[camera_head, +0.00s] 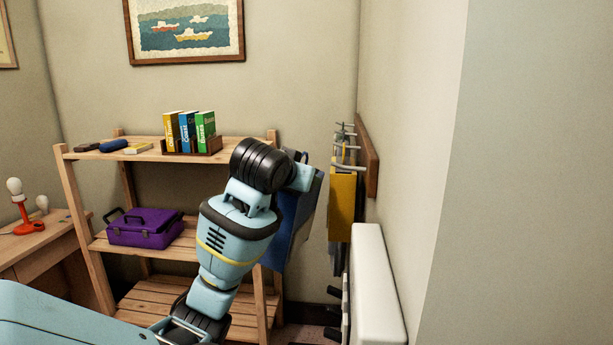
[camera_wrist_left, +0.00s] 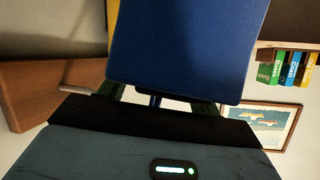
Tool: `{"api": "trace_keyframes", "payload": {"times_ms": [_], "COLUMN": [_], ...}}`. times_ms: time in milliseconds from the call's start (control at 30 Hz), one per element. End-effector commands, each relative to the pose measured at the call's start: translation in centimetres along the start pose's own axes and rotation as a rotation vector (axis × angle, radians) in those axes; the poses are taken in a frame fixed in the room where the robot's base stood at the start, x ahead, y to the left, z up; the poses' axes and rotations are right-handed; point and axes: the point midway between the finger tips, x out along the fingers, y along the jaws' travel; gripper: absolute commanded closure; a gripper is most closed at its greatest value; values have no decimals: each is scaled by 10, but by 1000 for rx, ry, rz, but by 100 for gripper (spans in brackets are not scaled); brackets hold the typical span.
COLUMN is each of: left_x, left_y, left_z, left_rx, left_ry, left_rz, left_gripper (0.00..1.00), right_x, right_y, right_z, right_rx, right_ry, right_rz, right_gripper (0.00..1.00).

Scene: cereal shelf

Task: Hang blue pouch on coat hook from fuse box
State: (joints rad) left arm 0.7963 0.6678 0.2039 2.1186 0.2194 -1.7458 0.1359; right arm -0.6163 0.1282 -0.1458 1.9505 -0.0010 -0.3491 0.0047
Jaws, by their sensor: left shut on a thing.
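The blue pouch (camera_head: 298,232) hangs down below my left gripper, partly hidden by my left arm in the head view. In the left wrist view the pouch (camera_wrist_left: 185,45) fills the upper middle, and my left gripper (camera_wrist_left: 155,98) is shut on its edge. The coat hooks (camera_head: 345,140) stick out from a wooden board (camera_head: 370,155) on the wall, just right of the pouch in the head view. The board (camera_wrist_left: 30,95) and one peg (camera_wrist_left: 78,90) show in the wrist view, apart from the pouch. I cannot make out a fuse box. My right gripper is out of view.
A yellow pouch (camera_head: 342,200) hangs from the hooks, with darker things behind it. A white box-shaped unit (camera_head: 372,285) stands below. The wooden shelf (camera_head: 75,190) at left holds several books (camera_head: 190,132) and a purple case (camera_head: 145,228).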

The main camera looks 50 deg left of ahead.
Motion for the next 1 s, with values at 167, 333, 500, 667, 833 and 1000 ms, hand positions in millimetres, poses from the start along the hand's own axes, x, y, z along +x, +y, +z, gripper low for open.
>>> {"api": "trace_keyframes", "payload": {"times_ms": [167,333,500,667,833,1000], "left_x": [-1,0,2,3,5,7], "left_y": [0,4,11,19,27,35], "left_z": [-1,-2,-3,-5,-6,-8], "left_rx": [0,0,1,0,-1,0], "left_ry": [4,4,3,4,4,4], "left_rz": [-1,0,1,1,0,1], "left_gripper": [90,90,90,90,90,90], "right_x": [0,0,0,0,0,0], "right_y": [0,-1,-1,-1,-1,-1], "right_z": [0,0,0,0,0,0], "right_rx": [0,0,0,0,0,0], "right_ry": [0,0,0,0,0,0], "right_rz": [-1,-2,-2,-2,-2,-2], "right_gripper": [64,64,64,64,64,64]}}
